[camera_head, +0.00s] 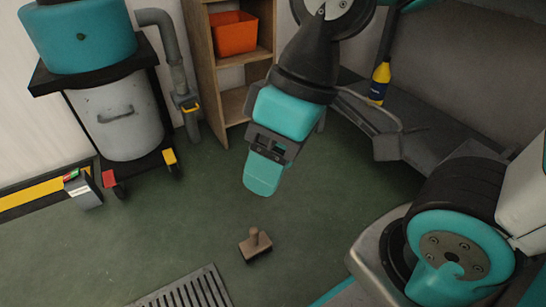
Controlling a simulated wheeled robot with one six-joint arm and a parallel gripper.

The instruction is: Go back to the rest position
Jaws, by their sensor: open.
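My gripper (265,172) hangs from my arm near the middle of the head camera view. It is dark with teal parts and points down toward the green floor. It is open, and I see nothing held in it. Its far side is hidden by its own teal body. The robot's large teal arm joint shows at the lower right.
A brown stamp-like object (256,244) stands on the floor below my gripper. A floor grate (185,292) lies at the bottom. A wooden shelf (203,75) with an orange bin (233,34) stands behind. A wheeled grey drum (118,115) is left. A yellow bottle (380,82) is right.

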